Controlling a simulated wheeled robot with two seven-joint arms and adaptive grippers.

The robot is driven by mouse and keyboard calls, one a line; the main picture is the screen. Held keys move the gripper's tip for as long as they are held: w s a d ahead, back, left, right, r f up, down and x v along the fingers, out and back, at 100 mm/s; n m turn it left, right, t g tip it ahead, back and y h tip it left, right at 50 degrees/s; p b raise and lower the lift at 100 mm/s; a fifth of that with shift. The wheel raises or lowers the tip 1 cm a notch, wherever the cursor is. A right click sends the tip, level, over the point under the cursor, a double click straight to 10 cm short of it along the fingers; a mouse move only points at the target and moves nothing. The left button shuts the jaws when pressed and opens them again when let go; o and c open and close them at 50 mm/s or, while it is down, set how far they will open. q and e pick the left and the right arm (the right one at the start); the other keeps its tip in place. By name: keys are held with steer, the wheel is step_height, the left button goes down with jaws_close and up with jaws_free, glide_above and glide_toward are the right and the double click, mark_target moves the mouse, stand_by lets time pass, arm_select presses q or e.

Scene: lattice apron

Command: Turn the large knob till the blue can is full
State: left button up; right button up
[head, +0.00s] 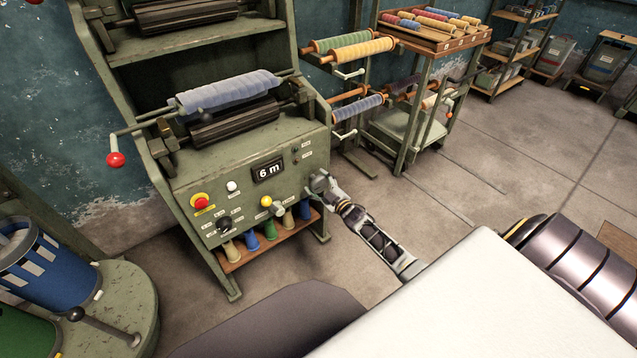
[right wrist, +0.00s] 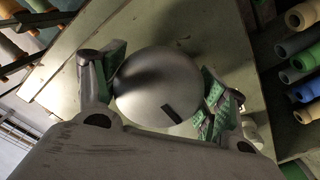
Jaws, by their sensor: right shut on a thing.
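The large knob (right wrist: 155,92) is a round, smooth metal disc with a dark mark, in the middle of the right wrist view. My right gripper (right wrist: 162,80) is shut on it, with green-padded fingers on opposite sides. In the head view, my right gripper (head: 318,183) is at the right of the machine's control panel and mostly hides the knob. The blue can (head: 62,262), with pale patches, stands on a round green turntable at the left. Something pale shows in its mouth, but its fill level is unclear. My left gripper is not in view.
The panel carries a display (head: 268,170) reading 6 m, a red button (head: 200,200), a white button (head: 232,187), a yellow knob (head: 266,201) and a black knob (head: 225,223). Colored spools sit on a shelf below. A green can (head: 25,335) is beside the blue one.

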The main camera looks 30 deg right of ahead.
stand_by(0.4)
steer(key=o, duration=1)
steer(key=shift+s, duration=0.2)
steer(key=shift+s+d, duration=0.15)
steer(key=shift+s, duration=1.8)
steer(key=shift+s+d, duration=0.2)
steer(key=shift+s, duration=1.7)
steer(key=shift+s+d, duration=0.15)
steer(key=shift+s, duration=1.8)
steer(key=shift+f, duration=0.15)
